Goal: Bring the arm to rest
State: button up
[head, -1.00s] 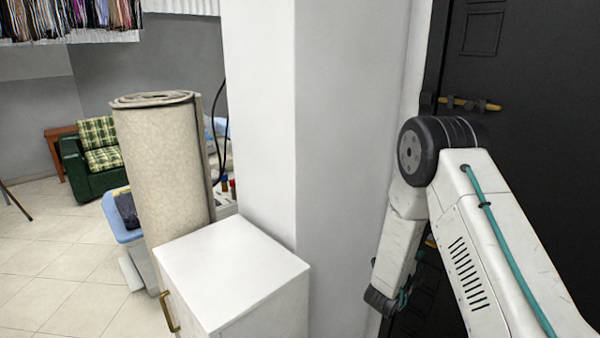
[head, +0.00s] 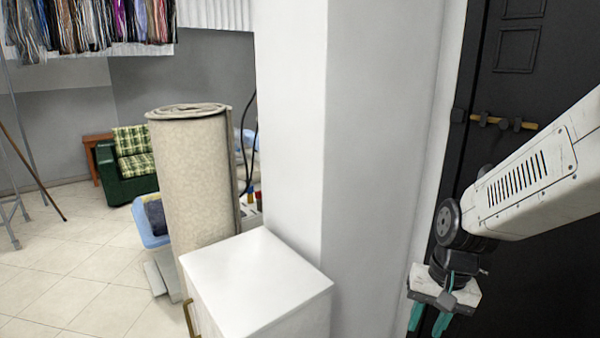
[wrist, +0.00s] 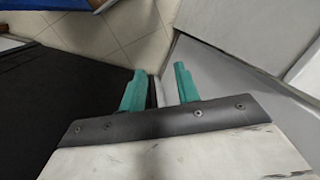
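My gripper (head: 430,320) hangs at the lower right of the head view, fingers pointing down, in front of the black door and close to the white pillar's right side. In the wrist view, my gripper's two teal fingers (wrist: 160,80) stand apart with nothing between them. The tiled floor shows beyond them. My arm comes in from the right edge of the head view.
The black door (head: 530,110) fills the right side. A white pillar (head: 370,150) stands at its left. A white cabinet (head: 260,275) stands before the pillar, with a rolled carpet (head: 195,180) behind it. A green armchair (head: 135,165) is farther back. Open tiled floor (head: 75,270) lies left.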

jog(key=s+d+r+n+t+h, duration=0.1)
jog(key=s+d+r+n, duration=0.2)
jog(key=s+r, duration=1)
jog(key=s, duration=0.3)
jog(key=shift+r+n+t+h, duration=0.3)
jog(key=shift+r, duration=0.05)
